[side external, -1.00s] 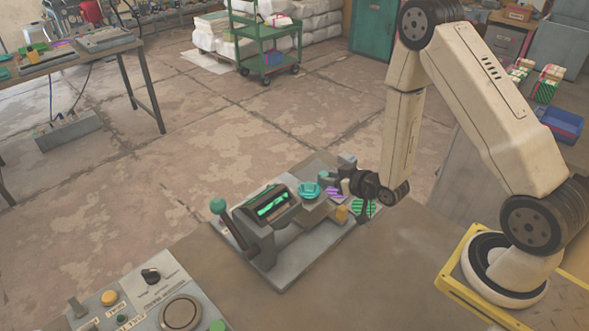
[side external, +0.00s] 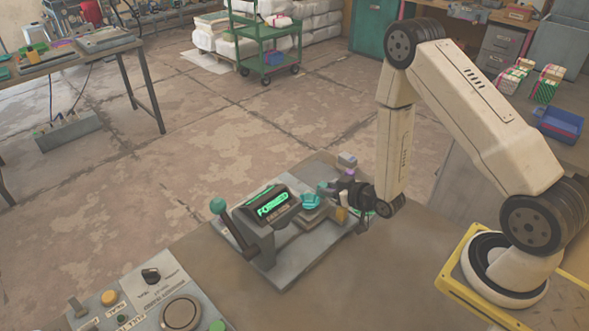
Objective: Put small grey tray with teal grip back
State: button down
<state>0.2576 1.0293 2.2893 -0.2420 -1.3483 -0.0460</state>
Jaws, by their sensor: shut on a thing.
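My gripper (side external: 333,189) is low over the right part of the press's grey base plate (side external: 290,276), with its fingers pointing left. It is shut on the small grey tray with the teal grip (side external: 324,188). The dark fingers hide much of the tray, so its exact outline and whether it touches what is below cannot be told. A teal dish-like piece (side external: 311,201) is just left of the fingertips, on a grey block (side external: 315,214).
The press housing (side external: 262,214) with a lit green display and a teal-knobbed lever (side external: 218,205) stand left of my gripper. A yellow piece (side external: 341,214) is close below the gripper. A control panel (side external: 150,298) is at front left. Bare bench lies toward the front right.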

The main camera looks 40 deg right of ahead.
jog(key=shift+f, duration=0.2)
jog(key=shift+c, duration=2.1)
grip_release()
jog(key=shift+s, duration=0.15)
jog(key=shift+v, duration=3.8)
jog(key=shift+a+r, duration=0.1)
jog(key=shift+a, duration=0.05)
